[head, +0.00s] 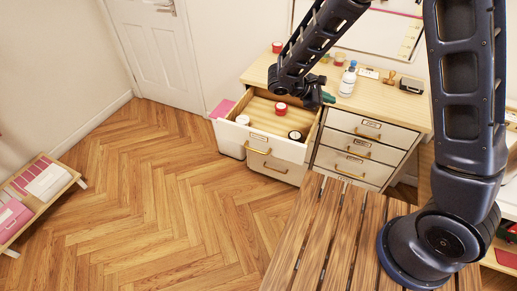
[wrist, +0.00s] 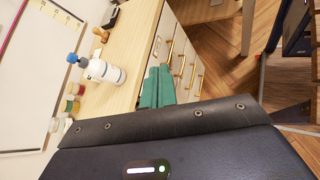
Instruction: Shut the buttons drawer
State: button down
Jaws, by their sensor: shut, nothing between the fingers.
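A white-fronted drawer (head: 262,139) at the top left of the wooden-topped cabinet is pulled open. Its label is too small to read, so I cannot confirm it is the buttons drawer. Inside are a red round item (head: 280,108), a dark-rimmed round item (head: 295,135) and a white round item (head: 242,119). My gripper (head: 328,97) is shut and empty, with green fingertips, and appears above the right rear of the open drawer by the countertop edge. In the wrist view its green fingers (wrist: 157,88) overlap the countertop edge and drawer fronts.
The cabinet top (head: 378,98) holds a white bottle (head: 348,79), a stamp (head: 389,78), a black item (head: 411,86) and small jars. The other visible drawers look closed. A slatted wooden surface (head: 335,230) lies in front. Herringbone floor (head: 150,190) is clear to the left.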

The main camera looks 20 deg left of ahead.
aim_at(284, 107)
jog(key=s+a+f+n+t+y, duration=0.2)
jog(key=s+a+f+n+t, duration=0.6)
jog(key=a+f, duration=0.5)
jog(key=s+a+f+n+t+y, duration=0.1)
jog(key=s+a+f+n+y, duration=0.4)
jog(key=s, duration=0.3)
jog(key=s+a+f+n+t+y, duration=0.2)
jog(key=s+a+f+n+y, duration=0.15)
jog(key=s+f, duration=0.45)
jog(key=shift+m+h, duration=0.35)
jog(key=shift+m, duration=0.1)
jog(key=w, duration=1.3)
jog(key=shift+w+a+r, duration=0.2)
jog(key=shift+w+a, duration=0.05)
jog(key=shift+a, duration=0.05)
jog(key=shift+w, duration=0.1)
jog(key=w, duration=2.7)
jog(key=shift+w, duration=1.05)
jog(key=shift+w+d+r, duration=0.1)
jog(key=shift+w+r, duration=0.05)
jog(key=shift+w, duration=0.15)
jog(key=shift+w+r, duration=0.1)
jog(key=shift+w, duration=0.05)
jog(key=s, duration=1.5)
jog(key=shift+f, duration=0.2)
